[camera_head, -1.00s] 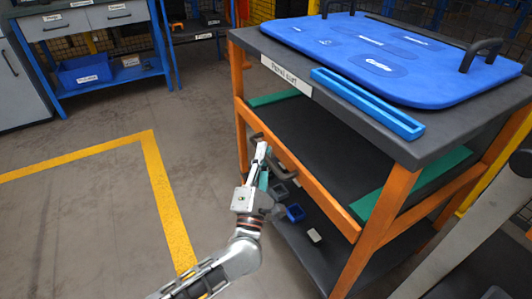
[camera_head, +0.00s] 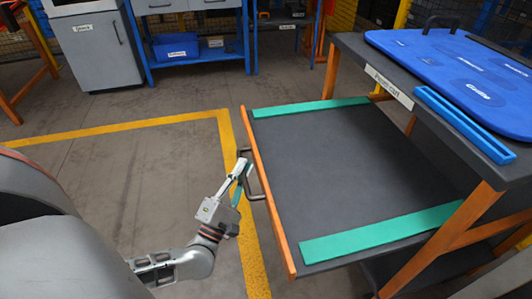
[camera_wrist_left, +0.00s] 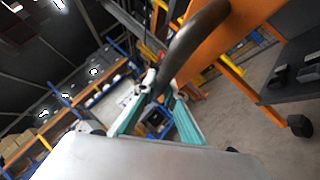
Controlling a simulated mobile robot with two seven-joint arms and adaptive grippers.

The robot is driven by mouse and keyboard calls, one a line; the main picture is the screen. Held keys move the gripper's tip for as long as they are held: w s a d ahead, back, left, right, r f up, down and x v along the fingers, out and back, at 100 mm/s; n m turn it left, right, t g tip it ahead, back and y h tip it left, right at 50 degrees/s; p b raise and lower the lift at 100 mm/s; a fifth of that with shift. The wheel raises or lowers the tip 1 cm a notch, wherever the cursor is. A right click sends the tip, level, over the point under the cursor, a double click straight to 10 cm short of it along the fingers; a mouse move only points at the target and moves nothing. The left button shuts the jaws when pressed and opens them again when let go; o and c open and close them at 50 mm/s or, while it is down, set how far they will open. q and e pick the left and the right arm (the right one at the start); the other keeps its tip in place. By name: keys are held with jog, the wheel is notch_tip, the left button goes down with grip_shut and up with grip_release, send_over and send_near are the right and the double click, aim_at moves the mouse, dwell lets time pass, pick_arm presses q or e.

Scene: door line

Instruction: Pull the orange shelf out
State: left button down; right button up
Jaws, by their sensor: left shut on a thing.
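The orange shelf (camera_head: 350,165) is a dark grey board with an orange front edge and green side strips. In the head view it sticks far out of the cart (camera_head: 375,52) to the left. A dark bar handle (camera_head: 256,186) is on its orange front. My left gripper (camera_head: 242,172) is shut on this handle. In the left wrist view the handle (camera_wrist_left: 186,45) runs between the green fingers of the left gripper (camera_wrist_left: 160,95). My right gripper is not in view.
A blue panel (camera_head: 455,65) and a blue tray (camera_head: 465,120) lie on the cart's top. Yellow tape (camera_head: 130,125) marks the floor. A blue workbench (camera_head: 195,70) and a grey cabinet (camera_head: 95,50) stand at the back. The floor left of the shelf is mostly clear.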

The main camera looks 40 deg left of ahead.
pick_arm(q)
jog(key=s+a, duration=0.7)
jog(key=s, duration=0.3)
jog(key=shift+a+p, duration=0.4)
jog(key=shift+p, duration=0.05)
jog(key=c, duration=2.4)
grip_release()
jog(key=shift+o, duration=0.2)
jog(key=v, duration=1.2)
